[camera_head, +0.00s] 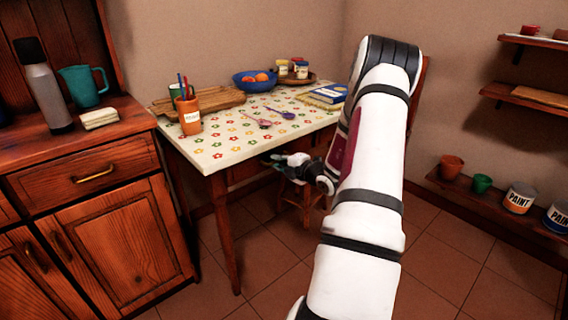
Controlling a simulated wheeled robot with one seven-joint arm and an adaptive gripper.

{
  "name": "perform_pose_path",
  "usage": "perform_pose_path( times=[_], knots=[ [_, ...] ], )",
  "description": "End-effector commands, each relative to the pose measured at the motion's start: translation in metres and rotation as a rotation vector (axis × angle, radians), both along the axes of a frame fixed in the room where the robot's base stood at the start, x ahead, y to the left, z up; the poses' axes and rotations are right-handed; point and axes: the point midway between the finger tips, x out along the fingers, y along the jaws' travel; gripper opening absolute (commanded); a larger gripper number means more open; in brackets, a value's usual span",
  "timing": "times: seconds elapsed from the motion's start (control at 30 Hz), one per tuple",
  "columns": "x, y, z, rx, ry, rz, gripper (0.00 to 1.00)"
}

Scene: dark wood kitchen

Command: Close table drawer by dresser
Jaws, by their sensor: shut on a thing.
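The table (215,155) has a flower-patterned white top and wooden legs, and stands to the right of the dresser (130,240). The table drawer (243,171) shows only as a strip of brown wood under the tabletop's front edge. My gripper (268,159) is at that front edge, just below the tabletop, shut on the front of the drawer. My white arm and the gripper hide the drawer's right part and its handle. I cannot tell how far out the drawer stands.
A stool (301,200) stands under the table, below my gripper. An orange pencil cup (190,122) and a blue fruit bowl (255,85) stand on the tabletop. Wall shelves with paint cans (519,198) are at right. The tiled floor (255,260) in front is clear.

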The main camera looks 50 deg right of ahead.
Motion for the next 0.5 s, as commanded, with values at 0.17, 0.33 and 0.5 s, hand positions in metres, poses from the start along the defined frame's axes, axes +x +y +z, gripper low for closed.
perform_pose_path(
  times=[0.17, 0.33, 0.5],
  knots=[
    [0.0039, -0.0013, 0.0001, -0.001, -0.001, -0.002, 0.0],
    [0.0046, -0.0011, 0.0005, -0.001, -0.002, -0.001, 0.17],
    [0.0046, -0.0006, 0.0005, 0.0, -0.002, 0.0, 0.17]
  ],
)
